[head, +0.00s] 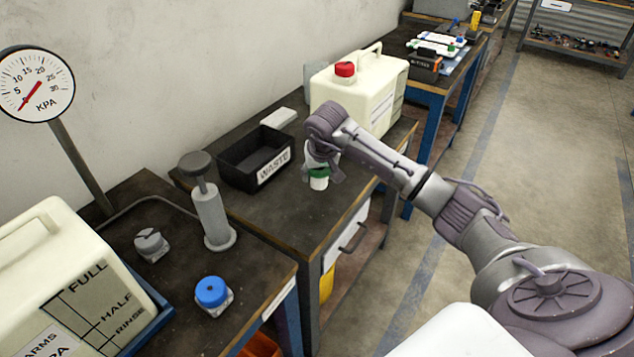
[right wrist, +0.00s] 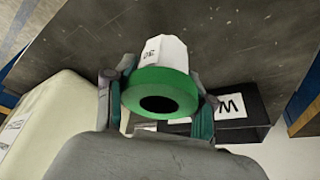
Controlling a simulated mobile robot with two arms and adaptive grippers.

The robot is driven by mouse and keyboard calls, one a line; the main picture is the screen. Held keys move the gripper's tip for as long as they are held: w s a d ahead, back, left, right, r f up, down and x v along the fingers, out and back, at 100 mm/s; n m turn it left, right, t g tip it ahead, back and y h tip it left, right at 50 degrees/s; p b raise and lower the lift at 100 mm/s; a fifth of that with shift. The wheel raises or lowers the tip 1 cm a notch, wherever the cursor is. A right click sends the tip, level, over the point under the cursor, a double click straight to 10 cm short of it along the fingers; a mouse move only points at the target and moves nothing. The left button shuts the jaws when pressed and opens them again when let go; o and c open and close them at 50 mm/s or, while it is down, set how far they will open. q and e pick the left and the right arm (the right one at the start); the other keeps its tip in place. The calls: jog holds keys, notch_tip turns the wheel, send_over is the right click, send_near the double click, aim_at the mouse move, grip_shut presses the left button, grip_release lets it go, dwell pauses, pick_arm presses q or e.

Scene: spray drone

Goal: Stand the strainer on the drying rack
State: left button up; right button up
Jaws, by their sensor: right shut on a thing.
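The strainer (head: 319,183) is a small white faceted cup with a green collar. In the right wrist view the strainer (right wrist: 163,92) shows a dark round opening in its green collar and a dark marking on its white side. My right gripper (head: 321,172) is shut on it, and in the right wrist view the fingers (right wrist: 158,108) stand on either side of the collar. The strainer is over the middle bench; I cannot tell whether it touches the top. I cannot make out the drying rack for certain. My left gripper is not in view.
A black WASTE tray (head: 239,178) is left of my right gripper, and a white jug with a red cap (head: 345,69) stands behind it. A grey pump (head: 211,216) and a blue-capped part (head: 211,291) stand on the nearer bench. The middle bench's front is clear.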

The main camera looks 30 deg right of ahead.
aim_at(317, 194)
jog(key=shift+w+f, duration=0.2)
notch_tip(317, 194, down, 4)
jog(key=shift+r, duration=0.1)
jog(key=shift+f, duration=0.2)
jog(key=o, duration=1.1)
jog(key=shift+r, duration=0.1)
